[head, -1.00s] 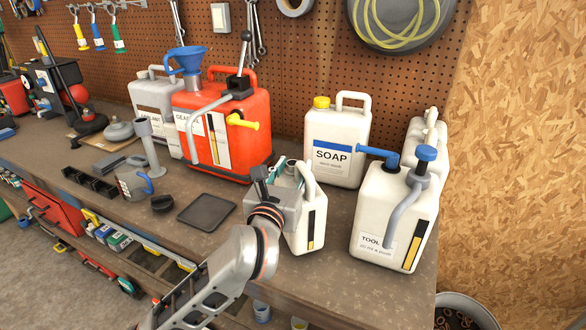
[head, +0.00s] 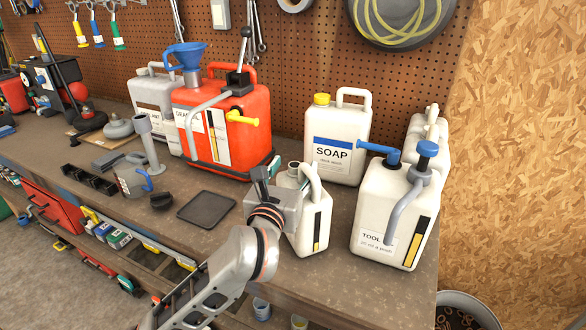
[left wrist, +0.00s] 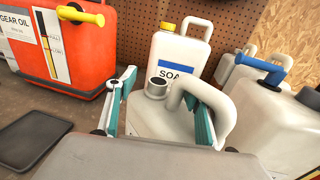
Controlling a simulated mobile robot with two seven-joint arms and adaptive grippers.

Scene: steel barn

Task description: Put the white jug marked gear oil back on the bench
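A small white jug (head: 318,215) with a grey neck, a loop handle and a dark-yellow level strip stands upright on the bench (head: 350,290). No label shows on its visible sides. My left gripper (head: 275,185) is beside it on the left in the head view, hiding part of its body. In the left wrist view my left gripper's teal-padded fingers (left wrist: 160,110) are spread wide, with the jug's neck and handle (left wrist: 210,98) ahead of and partly between them. The right finger overlaps the handle; contact is unclear. My right gripper is out of view.
A red container (head: 222,125), labelled gear oil in the left wrist view, stands behind left. A white soap jug (head: 337,140) stands behind, and a white tool jug (head: 393,215) with a pump stands close right. A dark tray (head: 206,209) lies left on the bench.

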